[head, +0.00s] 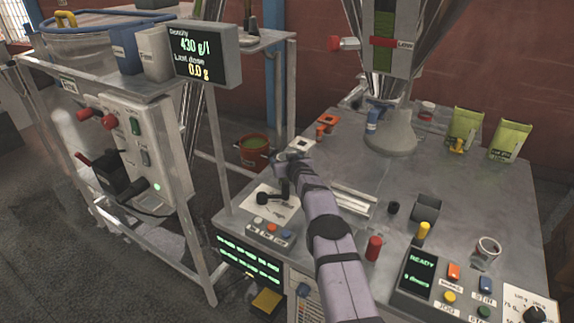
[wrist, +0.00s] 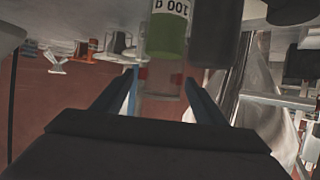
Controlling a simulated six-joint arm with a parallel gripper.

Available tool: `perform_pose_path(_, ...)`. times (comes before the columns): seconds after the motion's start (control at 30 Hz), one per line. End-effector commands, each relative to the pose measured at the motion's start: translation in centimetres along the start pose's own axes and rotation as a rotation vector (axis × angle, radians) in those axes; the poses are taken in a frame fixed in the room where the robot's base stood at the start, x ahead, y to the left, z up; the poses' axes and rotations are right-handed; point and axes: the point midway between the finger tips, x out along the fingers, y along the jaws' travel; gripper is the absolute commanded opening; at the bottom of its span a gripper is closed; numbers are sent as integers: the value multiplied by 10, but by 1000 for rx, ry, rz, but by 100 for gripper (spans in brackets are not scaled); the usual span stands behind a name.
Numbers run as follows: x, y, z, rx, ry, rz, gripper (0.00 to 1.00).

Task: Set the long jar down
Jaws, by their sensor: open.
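A clear jar (wrist: 166,40) with green fill and a white label reading "100 g" is in the wrist view, where the picture looks upside down. It appears between the two fingers of my gripper (wrist: 160,72), which are spread with visible gaps on both sides of it. In the head view my gripper (head: 288,158) is at the left back part of the metal bench (head: 350,215). I cannot make out the jar there; my arm may hide it.
A white sheet (head: 268,206) lies beside my arm. A red pot (head: 254,151) stands beyond the bench's left edge. The filler column (head: 393,45) stands at the back, with green pouches (head: 511,141) to its right. A red cylinder (head: 374,248) and control panel (head: 455,285) are in front.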

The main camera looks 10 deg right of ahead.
Motion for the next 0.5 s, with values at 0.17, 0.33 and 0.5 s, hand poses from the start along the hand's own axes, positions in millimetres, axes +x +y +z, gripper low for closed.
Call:
perform_pose_path(0.17,-1,0,-1,1,0,-1,66)
perform_pose_path(0.33,-3,-1,0,1,-1,-3,66)
perform_pose_path(0.5,-8,-1,-1,2,0,-3,66)
